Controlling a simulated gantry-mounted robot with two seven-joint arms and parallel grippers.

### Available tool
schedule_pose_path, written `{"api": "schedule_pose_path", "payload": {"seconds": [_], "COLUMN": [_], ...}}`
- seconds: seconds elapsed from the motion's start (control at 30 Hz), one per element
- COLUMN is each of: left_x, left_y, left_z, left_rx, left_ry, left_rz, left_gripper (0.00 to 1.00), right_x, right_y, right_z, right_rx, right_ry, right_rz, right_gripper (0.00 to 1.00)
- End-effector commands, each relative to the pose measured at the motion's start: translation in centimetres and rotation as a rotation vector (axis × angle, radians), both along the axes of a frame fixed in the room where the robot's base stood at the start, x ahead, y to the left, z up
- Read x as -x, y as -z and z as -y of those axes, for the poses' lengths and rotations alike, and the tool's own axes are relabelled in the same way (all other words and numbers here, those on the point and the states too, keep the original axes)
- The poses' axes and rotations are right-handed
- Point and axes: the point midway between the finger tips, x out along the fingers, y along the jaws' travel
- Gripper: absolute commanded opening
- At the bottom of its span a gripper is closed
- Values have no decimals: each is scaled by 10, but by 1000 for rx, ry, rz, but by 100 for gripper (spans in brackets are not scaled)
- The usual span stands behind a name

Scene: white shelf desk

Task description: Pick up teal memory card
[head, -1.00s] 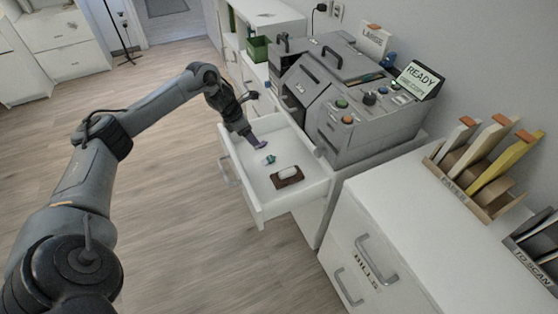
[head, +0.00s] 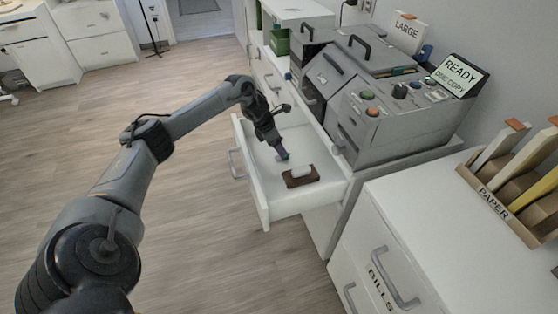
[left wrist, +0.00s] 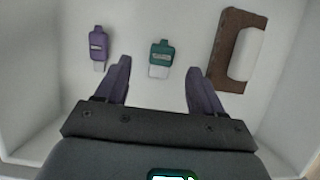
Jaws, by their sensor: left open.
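The teal memory card (left wrist: 160,56), a small stick with a pale label and a light end, lies on the floor of the open white drawer (head: 262,207). In the head view the card (head: 284,158) shows only as a small teal patch at my left fingertips. My left gripper (left wrist: 158,78) is open, with purple fingers spread either side of the card's line. The card lies ahead of and between the fingertips, and nothing is held. In the head view the left gripper (head: 281,152) is low inside the drawer. My right gripper is not in view.
A similar purple stick (left wrist: 98,47) lies left of the teal card. A grey copier-like machine (head: 385,110) stands behind.

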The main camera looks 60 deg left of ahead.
Motion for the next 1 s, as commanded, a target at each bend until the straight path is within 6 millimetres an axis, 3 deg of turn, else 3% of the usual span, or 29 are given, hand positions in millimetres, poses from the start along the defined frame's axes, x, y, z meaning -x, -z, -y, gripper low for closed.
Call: {"api": "schedule_pose_path", "payload": {"seconds": [0.4, 0.73, 1.0], "left_x": [-13, -16, -16], "left_y": [43, 48, 48], "left_z": [7, 7, 7], "left_rx": [3, 0, 0], "left_ry": [-1, 0, 0], "left_rz": [0, 0, 0], "left_gripper": [68, 68, 28], "right_x": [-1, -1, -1], "right_y": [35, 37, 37], "right_z": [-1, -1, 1], "right_rx": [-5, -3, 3], "right_ry": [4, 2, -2], "right_rz": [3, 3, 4], "right_gripper": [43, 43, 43]}}
